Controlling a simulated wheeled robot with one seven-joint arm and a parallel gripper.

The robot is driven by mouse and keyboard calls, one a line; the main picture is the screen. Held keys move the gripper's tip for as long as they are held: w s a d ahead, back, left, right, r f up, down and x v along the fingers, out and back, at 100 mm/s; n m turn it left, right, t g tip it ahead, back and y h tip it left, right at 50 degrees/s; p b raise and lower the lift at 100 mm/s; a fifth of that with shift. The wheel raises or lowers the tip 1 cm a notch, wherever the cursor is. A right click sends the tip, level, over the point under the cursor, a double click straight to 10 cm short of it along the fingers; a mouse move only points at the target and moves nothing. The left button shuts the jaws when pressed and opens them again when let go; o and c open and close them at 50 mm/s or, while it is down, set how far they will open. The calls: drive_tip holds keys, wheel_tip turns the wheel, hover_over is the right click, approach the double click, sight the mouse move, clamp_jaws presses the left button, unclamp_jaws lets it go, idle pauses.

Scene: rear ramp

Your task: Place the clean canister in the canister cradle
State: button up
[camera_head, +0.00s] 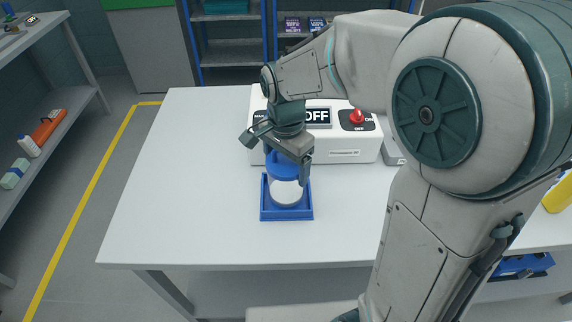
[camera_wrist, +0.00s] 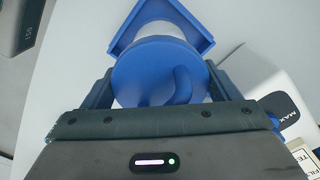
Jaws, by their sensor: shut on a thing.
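The canister (camera_head: 286,190) has a white body and a blue lid and looks upright. It stands in or just above the blue square cradle (camera_head: 286,214) on the white table; I cannot tell whether its base touches. My gripper (camera_head: 287,172) is above the cradle and shut on the canister at its lid. In the wrist view, the blue lid (camera_wrist: 145,75) with its curved handle lies between the two fingers (camera_wrist: 160,88). The cradle's corner (camera_wrist: 205,42) shows beyond the canister. The canister's far side and base are partly hidden.
A white machine (camera_head: 345,156) with an OFF display and a red button (camera_head: 356,116) stands just behind the cradle. The table's left side (camera_head: 180,180) is clear. Shelves (camera_head: 45,130) stand at the far left, and a blue rack (camera_head: 232,45) stands behind the table.

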drive_tip(key=shift+f, duration=0.6)
drive_tip(key=shift+f, duration=0.1)
drive_tip(key=shift+f, duration=0.2)
drive_tip(key=o, duration=1.1)
drive_tip(key=shift+r, duration=0.1)
drive_tip(key=shift+c, duration=0.2)
drive_tip(key=shift+r, duration=0.1)
